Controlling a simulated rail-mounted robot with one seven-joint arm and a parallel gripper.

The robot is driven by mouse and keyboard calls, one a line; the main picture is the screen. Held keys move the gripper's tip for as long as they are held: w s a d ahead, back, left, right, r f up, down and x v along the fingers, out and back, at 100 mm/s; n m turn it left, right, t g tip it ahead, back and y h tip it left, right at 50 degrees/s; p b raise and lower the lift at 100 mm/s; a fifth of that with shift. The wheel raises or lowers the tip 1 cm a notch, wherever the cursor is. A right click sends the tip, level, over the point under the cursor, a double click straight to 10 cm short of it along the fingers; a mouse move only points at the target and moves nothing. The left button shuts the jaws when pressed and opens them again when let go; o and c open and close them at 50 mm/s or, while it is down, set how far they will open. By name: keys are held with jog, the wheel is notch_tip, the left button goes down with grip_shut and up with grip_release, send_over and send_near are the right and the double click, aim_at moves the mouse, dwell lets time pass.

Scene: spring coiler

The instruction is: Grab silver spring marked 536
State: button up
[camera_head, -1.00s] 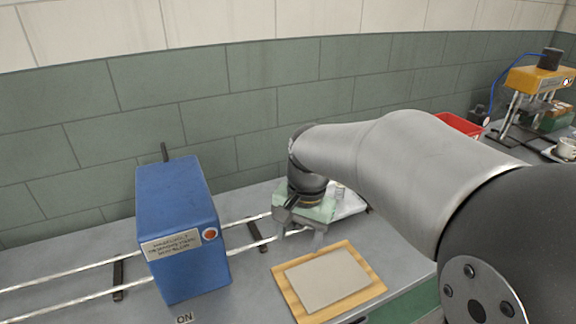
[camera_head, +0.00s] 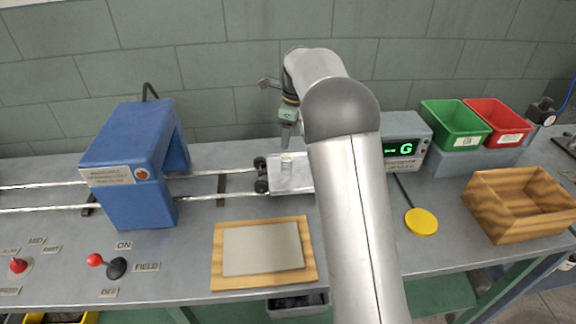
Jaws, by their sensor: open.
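A small pale silvery object (camera_head: 287,160), perhaps a spring, stands on the small wheeled cart (camera_head: 297,184) at the right end of the rails. It is too small for me to read any mark or be sure it is the spring marked 536. My gripper (camera_head: 289,143) points down just above and behind this object, with the fingers seen nearly edge-on. It is open, and I see nothing held in it. My arm hides the right part of the cart. I cannot tell whether the fingertips touch the object.
A blue arch machine (camera_head: 125,168) straddles the rails at left. A wooden board with a grey pad (camera_head: 262,248) lies in front. At right are a meter (camera_head: 405,143), green bin (camera_head: 455,125), red bin (camera_head: 498,122), wooden box (camera_head: 520,203) and yellow disc (camera_head: 421,221).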

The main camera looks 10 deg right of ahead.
aim_at(287, 158)
jog(key=f, duration=0.4)
jog(key=f+p, duration=0.1)
jog(key=f, duration=0.3)
jog(key=a+f, duration=0.1)
jog(key=f, duration=0.3)
jog(key=shift+w+p, duration=0.3)
jog(key=shift+p, duration=0.05)
jog(key=c, duration=1.1)
